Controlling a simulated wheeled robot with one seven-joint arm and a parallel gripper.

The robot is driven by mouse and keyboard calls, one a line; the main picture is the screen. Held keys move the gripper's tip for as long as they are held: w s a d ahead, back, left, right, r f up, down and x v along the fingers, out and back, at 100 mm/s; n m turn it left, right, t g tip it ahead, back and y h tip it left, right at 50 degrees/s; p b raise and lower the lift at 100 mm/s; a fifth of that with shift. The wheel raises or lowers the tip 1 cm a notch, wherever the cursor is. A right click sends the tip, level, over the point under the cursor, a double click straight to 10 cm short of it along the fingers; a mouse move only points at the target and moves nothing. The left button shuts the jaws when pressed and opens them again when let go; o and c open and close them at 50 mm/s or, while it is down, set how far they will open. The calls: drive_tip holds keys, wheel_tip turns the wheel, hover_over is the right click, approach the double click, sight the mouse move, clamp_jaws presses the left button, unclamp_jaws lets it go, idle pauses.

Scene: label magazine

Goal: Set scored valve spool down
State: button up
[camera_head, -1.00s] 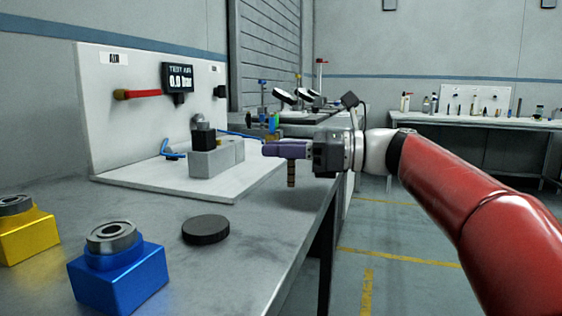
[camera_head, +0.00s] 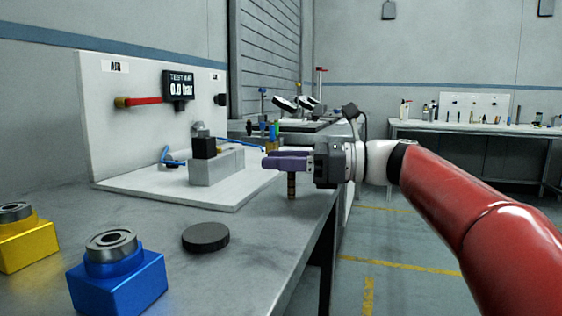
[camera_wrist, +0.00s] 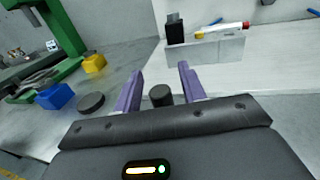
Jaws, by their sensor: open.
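The valve spool (camera_head: 291,187), a slim brownish banded cylinder, stands upright on the steel bench near its right edge. Its dark round top (camera_wrist: 161,95) shows between my fingers in the wrist view. My gripper (camera_head: 268,158) is open, its two purple fingers apart and level. In the wrist view my gripper (camera_wrist: 160,73) has a finger on each side of the spool, with gaps visible. The fingers hide the spool's upper part in the head view. Any scoring on it is too small to see.
A grey block with a black top (camera_head: 215,167) sits on the white test stand's base left of my gripper. A black disc (camera_head: 206,237), a blue block (camera_head: 118,285) and a yellow block (camera_head: 25,245) stand nearer. The bench surface (camera_head: 250,225) beside the spool is clear.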

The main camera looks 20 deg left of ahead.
drive_tip(key=w+d+p, duration=0.1)
drive_tip(key=d, duration=1)
drive_tip(key=shift+w+d, duration=0.2)
drive_tip(key=shift+d, duration=0.2)
drive_tip(key=s+d+f+n+t+h+p, duration=0.3)
drive_tip(key=s+f+n+t+h+p, duration=0.15)
drive_tip(key=s+f+h, duration=0.4)
drive_tip(key=s+d+f+n+t+h+p, duration=0.2)
drive_tip(key=s+d+f+n+h, duration=0.7)
drive_tip(key=f, duration=0.7)
drive_tip(key=s+d+n+t, duration=0.1)
drive_tip(key=s+d+n, duration=0.2)
drive_tip(key=s+d, duration=0.1)
drive_tip(key=shift+d+p, duration=0.4)
drive_tip(key=shift+d, duration=0.45)
drive_tip(key=shift+s+a, duration=0.1)
